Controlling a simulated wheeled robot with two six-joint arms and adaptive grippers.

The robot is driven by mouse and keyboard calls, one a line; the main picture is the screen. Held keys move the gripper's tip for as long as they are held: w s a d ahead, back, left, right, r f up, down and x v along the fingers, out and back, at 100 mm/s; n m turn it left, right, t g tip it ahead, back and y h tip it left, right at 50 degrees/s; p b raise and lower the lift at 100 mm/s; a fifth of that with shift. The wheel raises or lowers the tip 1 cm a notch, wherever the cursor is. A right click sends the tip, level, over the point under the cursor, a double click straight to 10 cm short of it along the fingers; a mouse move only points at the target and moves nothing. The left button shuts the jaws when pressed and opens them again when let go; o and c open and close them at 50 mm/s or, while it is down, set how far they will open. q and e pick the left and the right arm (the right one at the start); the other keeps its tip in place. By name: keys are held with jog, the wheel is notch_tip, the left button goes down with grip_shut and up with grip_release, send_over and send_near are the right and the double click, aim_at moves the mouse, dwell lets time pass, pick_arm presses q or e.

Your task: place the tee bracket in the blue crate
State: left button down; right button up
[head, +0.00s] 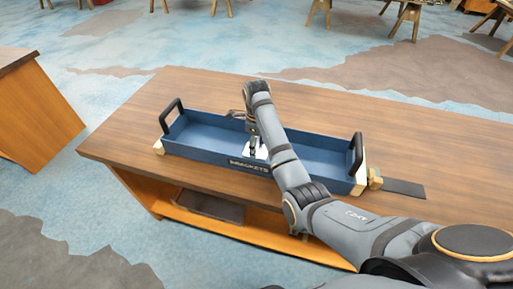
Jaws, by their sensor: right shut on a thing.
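The blue crate (205,149) is a long, shallow tray with black handles at both ends, lying on the wooden bench. A label reading "BRACKETS" is on its front wall. My right gripper (255,149) points down over the middle of the crate and is shut on a small pale piece (260,154), apparently the tee bracket. The fingers and the crate's front wall partly hide this piece. I cannot tell whether it touches the crate floor. My left gripper is not in view.
The wooden bench top (400,150) is mostly bare behind and right of the crate. A dark flat strip (404,188) lies by the crate's right end. A dark flat object (210,207) lies on the shelf below. Another wooden bench (35,110) stands at left.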

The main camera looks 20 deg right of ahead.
jog(key=shift+w+f, duration=0.1)
jog(key=shift+f, duration=0.25)
jog(key=o, duration=1.3)
jog(key=shift+f, duration=0.15)
notch_tip(320, 180, up, 6)
jog(key=shift+r+p, duration=0.1)
jog(key=shift+p, duration=0.8)
notch_tip(320, 180, up, 6)
jog(key=p, duration=0.6)
jog(key=shift+r, duration=0.1)
